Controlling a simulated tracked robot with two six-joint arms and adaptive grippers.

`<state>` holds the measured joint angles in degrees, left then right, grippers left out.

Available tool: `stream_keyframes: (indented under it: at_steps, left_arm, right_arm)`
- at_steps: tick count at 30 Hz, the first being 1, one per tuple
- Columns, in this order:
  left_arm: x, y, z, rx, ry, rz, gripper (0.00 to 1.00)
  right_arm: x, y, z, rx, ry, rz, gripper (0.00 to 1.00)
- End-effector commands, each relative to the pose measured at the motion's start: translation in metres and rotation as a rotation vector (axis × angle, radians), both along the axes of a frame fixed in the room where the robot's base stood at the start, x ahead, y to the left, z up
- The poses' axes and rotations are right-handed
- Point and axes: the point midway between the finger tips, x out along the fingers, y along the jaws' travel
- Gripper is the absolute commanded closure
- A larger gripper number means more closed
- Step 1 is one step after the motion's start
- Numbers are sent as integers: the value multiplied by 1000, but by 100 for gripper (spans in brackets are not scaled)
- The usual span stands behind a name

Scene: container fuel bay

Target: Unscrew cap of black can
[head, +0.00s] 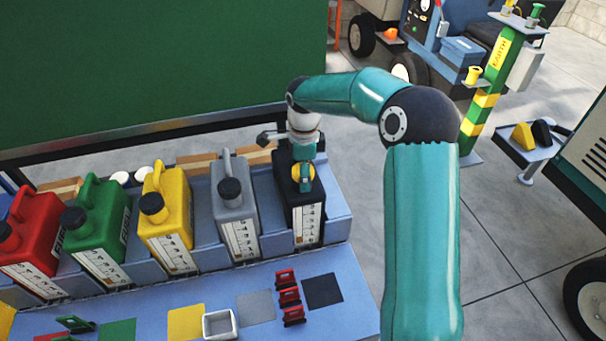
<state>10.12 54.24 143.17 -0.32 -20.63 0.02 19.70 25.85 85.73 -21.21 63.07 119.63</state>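The black can (304,216) stands upright at the right end of the row of cans. Its yellow cap (296,172) shows on top, partly covered by a teal finger. My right gripper (304,174) comes down over the cap from above and behind, with teal fingers at its far and near sides. I cannot tell whether the fingers press on the cap or only surround it. The can's handle is largely hidden behind the gripper. My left gripper is not in view.
Grey (233,205), yellow (166,220), green (97,232) and red (36,245) cans stand to the left in the blue rack. In front are coloured squares, a small grey tray (219,324) and red clips (288,296). A green panel (160,65) rises behind.

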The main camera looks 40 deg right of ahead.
Motion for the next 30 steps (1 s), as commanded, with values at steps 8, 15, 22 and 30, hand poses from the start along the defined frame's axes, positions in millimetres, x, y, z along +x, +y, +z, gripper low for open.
stream_keyframes:
  at_steps: [8,15,22,30]
  left_arm:
    - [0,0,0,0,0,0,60]
    - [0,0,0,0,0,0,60]
    - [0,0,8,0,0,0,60]
    - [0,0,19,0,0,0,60]
  right_arm:
    - [0,0,0,0,0,2,58]
    - [-1,0,0,1,3,8,86]
    - [-1,1,1,3,5,227,86]
    - [-1,1,1,6,6,665,85]
